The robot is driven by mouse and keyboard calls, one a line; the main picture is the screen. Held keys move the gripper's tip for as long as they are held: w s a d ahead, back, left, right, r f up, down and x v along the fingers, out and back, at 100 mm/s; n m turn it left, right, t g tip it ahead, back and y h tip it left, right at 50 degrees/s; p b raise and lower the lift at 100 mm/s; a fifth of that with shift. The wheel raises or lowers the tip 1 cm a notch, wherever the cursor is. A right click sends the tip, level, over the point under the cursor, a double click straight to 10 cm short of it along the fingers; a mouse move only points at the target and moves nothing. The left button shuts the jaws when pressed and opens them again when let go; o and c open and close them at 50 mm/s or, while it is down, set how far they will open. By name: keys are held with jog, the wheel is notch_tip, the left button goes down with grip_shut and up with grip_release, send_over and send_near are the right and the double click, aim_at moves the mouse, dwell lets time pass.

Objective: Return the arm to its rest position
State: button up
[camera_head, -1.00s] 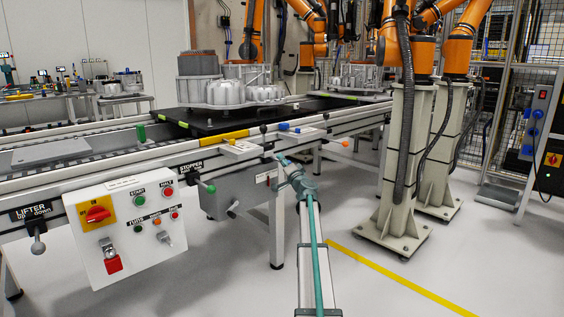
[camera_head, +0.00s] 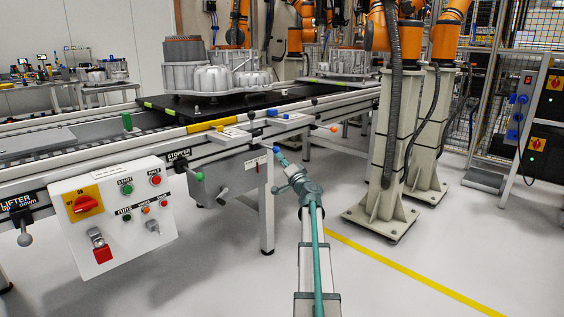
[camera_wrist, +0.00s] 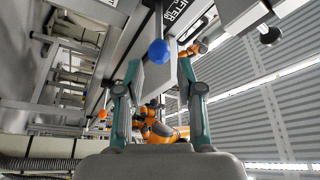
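My gripper (camera_wrist: 158,92) shows in the wrist view with its two teal fingers apart and nothing between the tips that I can see held. A blue ball knob (camera_wrist: 158,52) appears just beyond the fingertips in that view, apart from them. In the head view my arm reaches forward from the bottom middle, and its teal end (camera_head: 302,186) is in front of the conveyor. A small blue knob (camera_head: 276,149) shows just beyond it, at the conveyor's front side. The finger opening is too small to judge in the head view.
The conveyor (camera_head: 110,160) carries a black pallet with grey stator housings (camera_head: 212,78). A white control box (camera_head: 120,215) hangs on its front. A green-knobbed stopper lever (camera_head: 199,177) sticks out nearby. Orange robots stand on pale pedestals (camera_head: 395,150). Floor right of my arm is free.

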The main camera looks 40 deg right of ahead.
dwell(0.4)
jog(key=s+a+f+n+g+y+p, duration=0.2)
jog(key=a+f+n+g+y+p, duration=0.45)
jog(key=a+f, duration=1.6)
jog(key=s+a+f+n+g+y+p, duration=0.1)
jog(key=s+a+f+g+y+p, duration=0.1)
jog(key=s+a+f+g+p, duration=0.45)
jog(key=s+a+f+g+y+p, duration=0.1)
jog(key=s+a+f+y+p, duration=0.2)
jog(key=a, duration=0.7)
jog(key=s+a+f+n+g+h+p, duration=0.1)
jog(key=s+a+f+g+p, duration=0.15)
jog(key=s+a+p, duration=0.5)
jog(key=s+a+f+n+g+h+p, duration=0.15)
jog(key=s+a+g, duration=0.3)
jog(key=s, duration=0.65)
jog(key=s+a+r+n+g+p, duration=0.1)
jog(key=s+a+r+p, duration=0.2)
jog(key=s+p, duration=0.2)
jog(key=s+a+r+n+g+h+p, duration=0.1)
jog(key=s+a+r+n+g+p, duration=0.1)
jog(key=s+p, duration=0.4)
jog(key=s+a+r+n+g+h+p, duration=0.1)
jog(key=s+a+r+p, duration=0.4)
jog(key=s, duration=0.6)
jog(key=shift+r+n+g+p, duration=0.3)
jog(key=shift+r+n+g, duration=0.25)
jog(key=shift+n, duration=0.15)
